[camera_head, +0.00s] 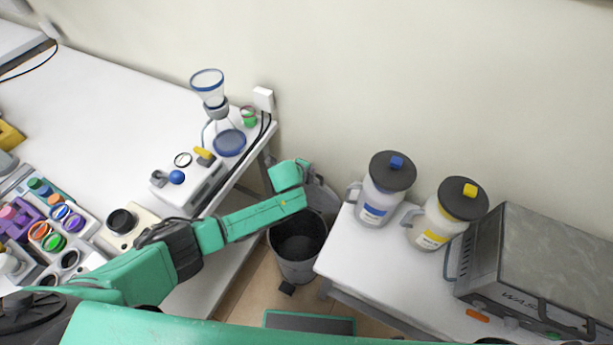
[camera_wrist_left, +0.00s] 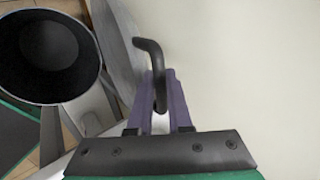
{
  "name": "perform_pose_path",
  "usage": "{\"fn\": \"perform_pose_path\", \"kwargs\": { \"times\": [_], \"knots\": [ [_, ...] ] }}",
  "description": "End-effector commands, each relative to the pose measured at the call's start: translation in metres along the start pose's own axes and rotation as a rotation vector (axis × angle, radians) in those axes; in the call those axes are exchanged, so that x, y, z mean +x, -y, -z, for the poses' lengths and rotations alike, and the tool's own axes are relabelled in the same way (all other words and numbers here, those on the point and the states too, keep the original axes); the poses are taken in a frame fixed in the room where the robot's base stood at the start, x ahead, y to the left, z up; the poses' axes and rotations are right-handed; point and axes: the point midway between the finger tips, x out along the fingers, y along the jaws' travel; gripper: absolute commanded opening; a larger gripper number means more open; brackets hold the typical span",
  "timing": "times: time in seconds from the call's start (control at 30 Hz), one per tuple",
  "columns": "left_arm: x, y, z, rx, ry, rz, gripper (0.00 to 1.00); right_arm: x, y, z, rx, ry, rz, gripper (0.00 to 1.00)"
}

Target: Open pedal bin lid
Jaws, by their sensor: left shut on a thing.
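The pedal bin (camera_head: 298,262) stands on the floor between the two tables, its dark inside open to view. Its grey lid (camera_head: 322,199) stands raised at the back of the bin, partly hidden by my left arm. In the left wrist view the lid (camera_wrist_left: 116,42) is seen nearly edge-on, beside the bin's open mouth (camera_wrist_left: 46,56). My left gripper (camera_wrist_left: 160,92) has its purple fingers shut on the lid's dark curved handle (camera_wrist_left: 152,56). The pedal (camera_head: 287,289) shows at the bin's foot. My right gripper is out of view.
The left table (camera_head: 105,85) holds a funnel stand (camera_head: 216,112), a small device and several coloured caps. The right table (camera_head: 372,262) holds a blue-marked jug (camera_head: 380,195), a yellow-marked jug (camera_head: 440,222) and a grey machine (camera_head: 550,265). The wall is close behind the bin.

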Motion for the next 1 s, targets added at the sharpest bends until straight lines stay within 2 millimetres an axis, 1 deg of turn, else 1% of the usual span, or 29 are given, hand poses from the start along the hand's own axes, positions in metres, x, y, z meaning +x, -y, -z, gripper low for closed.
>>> {"fn": "perform_pose_path", "kwargs": {
  "times": [0.4, 0.43, 0.47, 0.5, 0.83, 0.93, 1.0],
  "knots": [
    [0.001, 0.001, 0.0, 0.001, 0.0, 0.0, 0.0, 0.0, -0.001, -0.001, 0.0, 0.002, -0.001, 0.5],
    [0.001, 0.001, 0.0, 0.001, 0.0, 0.0, 0.21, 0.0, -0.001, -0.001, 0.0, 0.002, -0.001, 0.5],
    [0.001, 0.001, 0.0, 0.001, 0.0, 0.0, 0.32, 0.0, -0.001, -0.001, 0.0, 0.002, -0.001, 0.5],
    [0.001, 0.001, 0.0, 0.001, 0.0, 0.0, 0.47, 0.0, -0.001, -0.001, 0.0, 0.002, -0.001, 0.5],
    [-0.001, 0.001, 0.0, 0.0, -0.001, 0.0, 0.47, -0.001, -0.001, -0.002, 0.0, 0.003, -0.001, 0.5],
    [-0.008, 0.002, 0.0, 0.0, -0.001, 0.0, 0.47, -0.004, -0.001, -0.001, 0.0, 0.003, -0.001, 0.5],
    [-0.017, 0.002, 0.0, 0.0, -0.002, -0.001, 0.47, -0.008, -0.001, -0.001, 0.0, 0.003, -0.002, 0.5]
  ]
}}
